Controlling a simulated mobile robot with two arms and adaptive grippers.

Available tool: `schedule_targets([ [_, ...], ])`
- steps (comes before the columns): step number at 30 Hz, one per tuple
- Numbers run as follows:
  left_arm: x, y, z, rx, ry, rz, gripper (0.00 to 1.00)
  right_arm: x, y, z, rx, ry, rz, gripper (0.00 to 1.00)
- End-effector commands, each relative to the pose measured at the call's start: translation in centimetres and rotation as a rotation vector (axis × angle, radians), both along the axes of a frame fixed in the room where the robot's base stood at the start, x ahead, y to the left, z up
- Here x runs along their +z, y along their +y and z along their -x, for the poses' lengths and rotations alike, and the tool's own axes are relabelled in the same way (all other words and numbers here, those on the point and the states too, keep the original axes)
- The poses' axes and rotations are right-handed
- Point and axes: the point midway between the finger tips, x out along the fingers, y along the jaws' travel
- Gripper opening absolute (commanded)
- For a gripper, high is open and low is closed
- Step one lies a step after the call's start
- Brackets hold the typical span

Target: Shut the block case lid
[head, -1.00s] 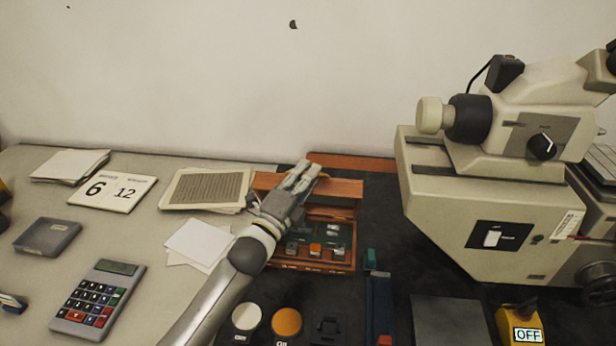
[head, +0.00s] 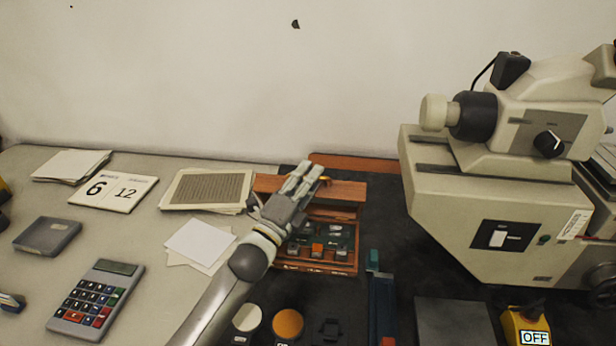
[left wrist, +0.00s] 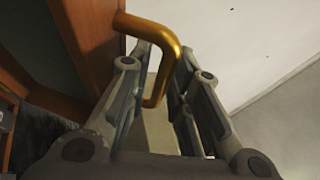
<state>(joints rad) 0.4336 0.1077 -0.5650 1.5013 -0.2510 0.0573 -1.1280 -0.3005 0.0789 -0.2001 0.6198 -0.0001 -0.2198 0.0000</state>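The wooden block case (head: 318,268) stands on the dark mat with its lid (head: 347,190) raised at the back. Several small blocks (head: 317,250) sit inside. The lid's brass handle (head: 325,180) shows just beside my left fingertips. My left gripper (head: 302,172) reaches over the case's left part, in front of the lid, and hides some of both. In the left wrist view the handle (left wrist: 172,50) comes out from the wooden lid (left wrist: 92,30) and lies between the two fingers (left wrist: 163,62). The fingers stand apart, with a gap around the handle. My right gripper is not in view.
A large beige machine (head: 480,220) stands to the right. Round buttons (head: 288,324) and a blue tool (head: 381,305) lie in front of the case. Papers (head: 200,242), a calendar card (head: 113,193) and a calculator (head: 97,298) lie to the left.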

Motion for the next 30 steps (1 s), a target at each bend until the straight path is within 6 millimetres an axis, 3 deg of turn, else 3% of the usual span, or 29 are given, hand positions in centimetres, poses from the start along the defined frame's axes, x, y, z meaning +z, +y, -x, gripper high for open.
schedule_targets([
  [8,-0.4,0.7,0.9,0.000,0.001,-0.001,0.19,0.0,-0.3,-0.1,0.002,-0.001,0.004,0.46],
  [21,-2.8,5.1,7.5,-0.001,0.001,-0.001,0.19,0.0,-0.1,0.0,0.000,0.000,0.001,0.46],
  [30,-3.4,6.5,9.4,0.000,0.000,0.000,0.19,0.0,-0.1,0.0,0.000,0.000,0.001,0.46],
])
